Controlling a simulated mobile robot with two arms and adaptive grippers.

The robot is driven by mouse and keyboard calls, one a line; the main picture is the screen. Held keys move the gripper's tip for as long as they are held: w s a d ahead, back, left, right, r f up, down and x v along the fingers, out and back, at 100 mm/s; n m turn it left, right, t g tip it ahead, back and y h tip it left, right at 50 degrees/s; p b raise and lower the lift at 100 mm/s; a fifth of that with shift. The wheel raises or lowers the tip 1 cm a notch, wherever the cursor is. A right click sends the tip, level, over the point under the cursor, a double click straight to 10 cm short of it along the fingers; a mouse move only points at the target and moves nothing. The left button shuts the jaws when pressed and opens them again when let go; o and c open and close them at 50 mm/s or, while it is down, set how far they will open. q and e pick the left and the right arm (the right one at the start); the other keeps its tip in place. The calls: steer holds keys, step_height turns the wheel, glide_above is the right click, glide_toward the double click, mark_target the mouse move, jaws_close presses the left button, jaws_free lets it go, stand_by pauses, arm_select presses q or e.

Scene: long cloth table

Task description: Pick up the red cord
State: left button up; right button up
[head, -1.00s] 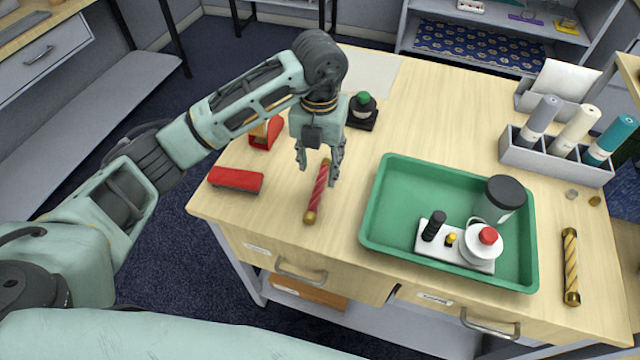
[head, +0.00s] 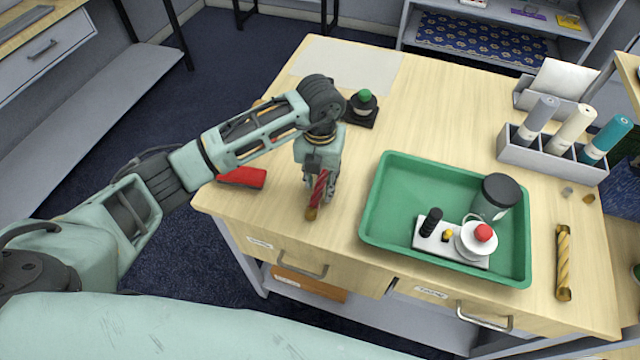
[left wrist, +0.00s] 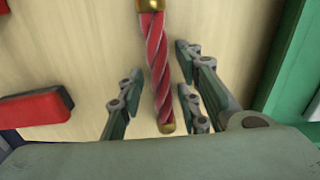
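The red cord (head: 318,188) is a twisted rod with gold end caps, lying on the wooden table near its front edge. My left gripper (head: 319,191) is low over it, pointing down, and partly hides its far end. In the left wrist view the cord (left wrist: 157,62) runs between the open fingers of the left gripper (left wrist: 157,95), with a gap on each side. My right gripper is not in view.
A green tray (head: 374,228) with a white switch block and a dark-lidded jar stands to the right. A red block-like item (head: 241,177) lies left of the cord. A black item with a green top (head: 363,106) is behind. A gold cord (head: 563,262) lies far right.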

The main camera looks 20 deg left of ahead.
arm_select(q)
jaws_close()
steer(key=shift+r, duration=0.1)
